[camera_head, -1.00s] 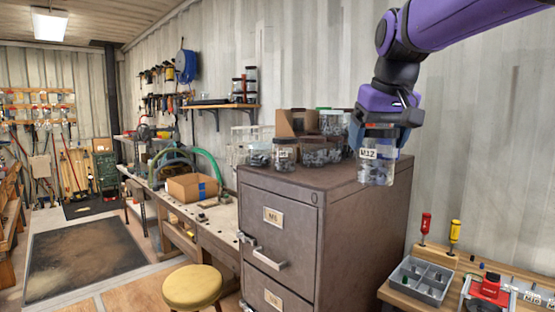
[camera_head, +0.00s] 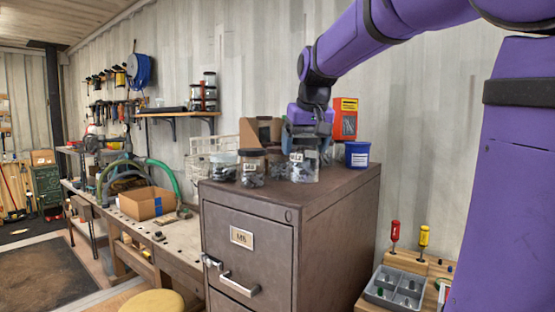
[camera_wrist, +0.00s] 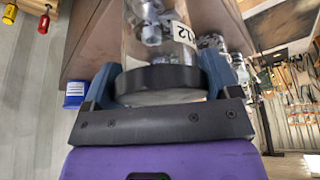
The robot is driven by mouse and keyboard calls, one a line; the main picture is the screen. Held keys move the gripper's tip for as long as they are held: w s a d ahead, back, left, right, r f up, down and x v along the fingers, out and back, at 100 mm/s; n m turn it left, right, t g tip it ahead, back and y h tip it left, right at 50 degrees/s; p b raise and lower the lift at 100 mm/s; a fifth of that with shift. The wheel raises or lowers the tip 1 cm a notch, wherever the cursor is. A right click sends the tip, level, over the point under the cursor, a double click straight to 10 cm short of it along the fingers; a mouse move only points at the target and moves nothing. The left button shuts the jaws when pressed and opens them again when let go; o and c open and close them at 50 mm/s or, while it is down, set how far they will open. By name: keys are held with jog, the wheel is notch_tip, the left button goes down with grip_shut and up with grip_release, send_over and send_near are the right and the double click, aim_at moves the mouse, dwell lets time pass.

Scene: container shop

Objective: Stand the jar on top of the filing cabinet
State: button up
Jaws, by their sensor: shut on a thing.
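My gripper (camera_head: 306,143) is shut on a clear jar (camera_head: 303,167) with a white label reading M12. It holds the jar upright by its black lid (camera_wrist: 160,84), one finger on each side in the wrist view. Metal hardware shows inside the jar (camera_wrist: 150,30). The jar is over the brown filing cabinet's top (camera_head: 335,181), near its front edge. I cannot tell whether its base touches the top. The cabinet also shows behind the jar in the wrist view (camera_wrist: 92,40).
On the cabinet top, a labelled jar (camera_head: 252,170) and another jar (camera_head: 223,166) stand left of the held jar. A blue tub (camera_head: 357,154), an orange box (camera_head: 344,119) and a cardboard box (camera_head: 262,130) stand right and behind. Bare top lies at the front right.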

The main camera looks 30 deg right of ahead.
jog(key=shift+w+d+f, duration=0.25)
jog(key=shift+w+f, duration=0.4)
jog(key=shift+w, duration=0.25)
jog(key=shift+w+d+f, duration=0.25)
jog(key=shift+w+f, duration=0.45)
jog(key=shift+w, duration=0.15)
jog(key=shift+w+d+f, duration=0.25)
jog(key=shift+w+f, duration=0.4)
jog(key=shift+w, duration=0.25)
jog(key=shift+f, duration=0.1)
jog(key=o, duration=1.3)
jog(key=v, duration=1.2)
jog(key=s+a+f+n, duration=0.1)
jog(key=s+a+f, duration=0.3)
jog(key=s+f, duration=0.2)
jog(key=s+a+f+n, duration=0.1)
jog(key=s+a+f, duration=0.3)
jog(key=s+f, duration=0.3)
jog(key=s+a+f+n+t+y, duration=0.1)
jog(key=s+a+f, duration=0.4)
jog(key=s+f, duration=0.2)
jog(key=shift+s+f, duration=0.25)
jog(key=shift+s, duration=0.4)
